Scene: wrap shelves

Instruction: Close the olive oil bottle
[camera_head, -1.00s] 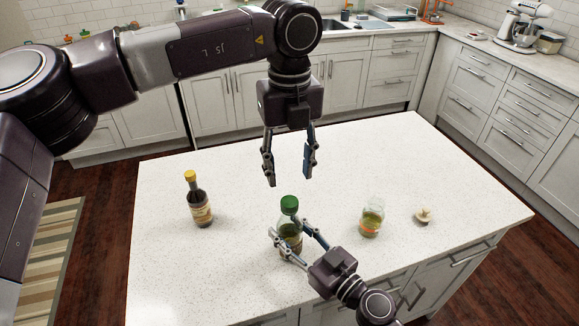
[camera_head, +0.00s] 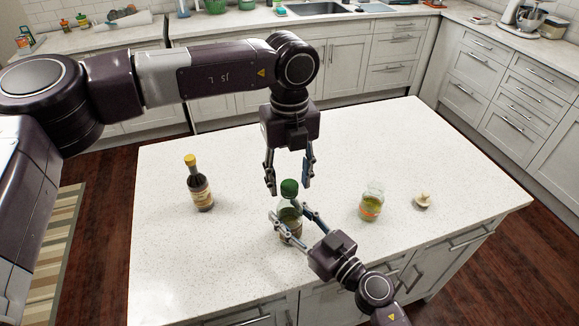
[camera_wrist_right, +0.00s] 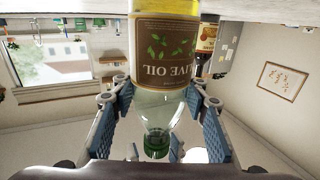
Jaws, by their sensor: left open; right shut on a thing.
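The olive oil bottle (camera_head: 290,222) stands upright near the front middle of the white island, with a green cap (camera_head: 289,187) at its top. In the right wrist view the bottle (camera_wrist_right: 163,55) appears upside down with a brown label and the green cap (camera_wrist_right: 157,143) at the bottom. My right gripper (camera_head: 288,214) is shut on the bottle's body from the front right. My left gripper (camera_head: 288,184) points down from above, open, its fingertips on either side of the cap at about cap height. I cannot tell if they touch it, or whether the cap is screwed tight.
A dark bottle with a yellow cap (camera_head: 199,189) stands to the left on the island (camera_head: 240,150). A glass jar (camera_head: 371,203) stands to the right, with a small pale lid or stopper (camera_head: 423,200) beyond it. The island's back right is clear.

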